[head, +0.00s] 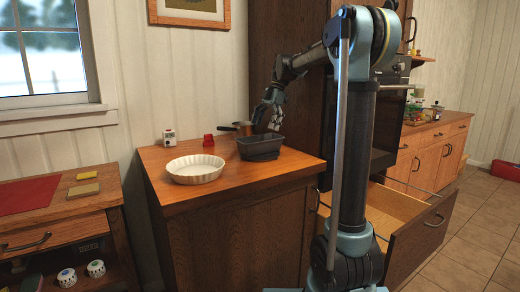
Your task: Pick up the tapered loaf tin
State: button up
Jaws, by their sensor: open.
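A dark grey tapered loaf tin (259,147) stands upright on the wooden counter (170,205), near its back right. My gripper (267,117) is just above the tin's far side, pointing down, with its fingers apart. From this view I cannot tell whether a fingertip touches the tin or reaches past its rim. The inside of the tin is mostly hidden.
A white fluted dish (195,169) sits left of the tin. A copper pan (242,127), a red object (208,140) and a small white container (169,137) stand behind. An open drawer (415,225) juts out at right. The counter's front is clear.

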aim_at(260, 139)
jog(key=shift+s+x, duration=0.15)
jog(key=shift+x, duration=1.4)
jog(key=shift+s+x, duration=0.15)
jog(key=shift+x, duration=1.4)
jog(key=shift+d, duration=0.15)
jog(key=shift+c, duration=0.3)
jog(key=c, duration=1)
